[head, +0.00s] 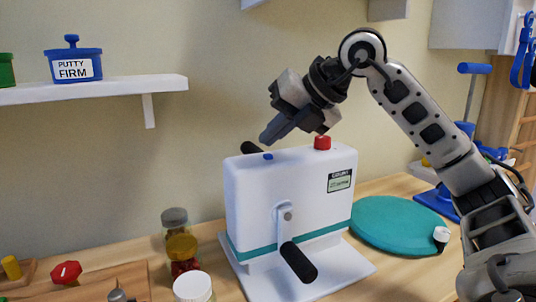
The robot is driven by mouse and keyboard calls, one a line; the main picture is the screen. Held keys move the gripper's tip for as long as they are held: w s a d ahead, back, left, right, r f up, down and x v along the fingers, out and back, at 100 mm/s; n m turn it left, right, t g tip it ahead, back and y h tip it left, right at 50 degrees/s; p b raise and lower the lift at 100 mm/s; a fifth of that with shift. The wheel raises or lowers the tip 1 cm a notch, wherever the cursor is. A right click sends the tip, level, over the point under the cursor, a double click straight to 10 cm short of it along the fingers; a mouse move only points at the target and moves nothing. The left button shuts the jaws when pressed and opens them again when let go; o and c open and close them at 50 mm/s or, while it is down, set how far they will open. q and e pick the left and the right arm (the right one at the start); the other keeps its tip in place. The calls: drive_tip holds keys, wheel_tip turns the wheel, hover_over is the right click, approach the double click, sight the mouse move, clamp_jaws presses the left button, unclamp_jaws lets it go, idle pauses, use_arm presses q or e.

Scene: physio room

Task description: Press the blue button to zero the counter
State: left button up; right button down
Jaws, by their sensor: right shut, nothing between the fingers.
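The blue button (268,156) is a small blue piece on the top left of a white crank machine (250,200). A red knob (322,142) stands on the same top, to the right. The counter (340,180) is a small greenish display on the machine's front right. My right gripper (268,138) is shut and empty. Its fingertips point down and left, just above the blue button, and look slightly apart from it. My left gripper is not in view.
A black-handled crank (299,262) sticks out at the machine's front. Jars (182,252) stand left of it, and a teal disc (400,224) lies to the right. A shelf (110,90) with a blue putty tub (74,62) hangs at the upper left.

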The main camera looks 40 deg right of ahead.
sight(274, 160)
drive_tip(key=shift+f, duration=0.15)
drive_tip(key=shift+f+b, duration=0.3)
drive_tip(key=shift+b, duration=0.05)
drive_tip(key=shift+f+b, duration=0.5)
drive_tip(key=shift+f, duration=0.05)
idle(0.4)
drive_tip(key=shift+r, duration=0.1)
drive_tip(key=shift+r+p, duration=0.85)
drive_tip(key=shift+p, duration=0.15)
drive_tip(key=shift+r, duration=0.1)
wheel_tip(274, 160, up, 5)
drive_tip(key=p, duration=0.5)
idle(0.7)
